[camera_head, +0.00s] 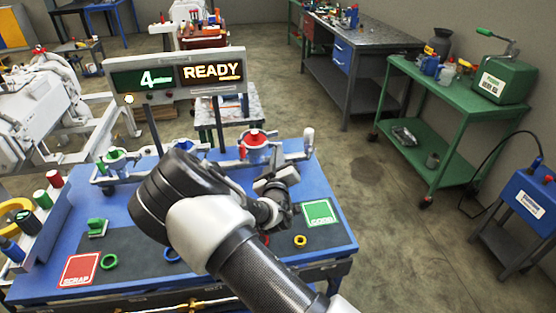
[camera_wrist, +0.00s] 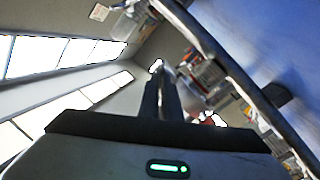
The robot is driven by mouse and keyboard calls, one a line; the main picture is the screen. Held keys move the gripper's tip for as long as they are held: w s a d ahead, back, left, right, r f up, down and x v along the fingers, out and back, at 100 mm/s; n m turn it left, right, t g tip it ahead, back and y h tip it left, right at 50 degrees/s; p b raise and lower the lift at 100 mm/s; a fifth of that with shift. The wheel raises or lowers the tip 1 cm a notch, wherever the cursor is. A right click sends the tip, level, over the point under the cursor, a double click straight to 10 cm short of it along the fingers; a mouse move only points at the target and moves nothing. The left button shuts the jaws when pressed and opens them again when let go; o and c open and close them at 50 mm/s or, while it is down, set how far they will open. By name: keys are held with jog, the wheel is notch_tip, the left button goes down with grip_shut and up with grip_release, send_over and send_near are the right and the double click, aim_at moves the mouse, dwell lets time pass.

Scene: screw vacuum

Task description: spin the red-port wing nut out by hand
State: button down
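The red port (camera_head: 256,136) is a red-topped round fitting on a blue and grey fixture at the back right of the blue bench (camera_head: 338,232). Its wing nut is too small to tell apart. My gripper (camera_head: 283,186) is in front of and below the red port, apart from it in the picture, with my dark wrist and white arm across the bench middle. In the wrist view the fingers (camera_wrist: 162,95) appear as a narrow dark shape, tilted, and nothing is clearly held between them. A green port (camera_head: 115,155) is at the bench's back left.
A sign (camera_head: 180,76) reads "4 READY" behind the bench. A green GOOD square (camera_head: 319,212) is at right, a red SCRAP square (camera_head: 80,270) at front left.

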jog(key=n+b, duration=0.1)
jog(key=n, duration=0.3)
jog(key=n+b, duration=0.2)
jog(key=n, duration=0.2)
jog(key=n+b, duration=0.2)
jog(key=n, duration=0.2)
jog(key=shift+a+f, duration=0.15)
jog(key=shift+f, duration=0.1)
dwell(0.5)
jog(key=c, duration=2)
grip_release()
jog(key=s, duration=1.1)
jog(key=s+d, duration=0.1)
jog(key=s, duration=0.5)
jog(key=shift+s, duration=0.2)
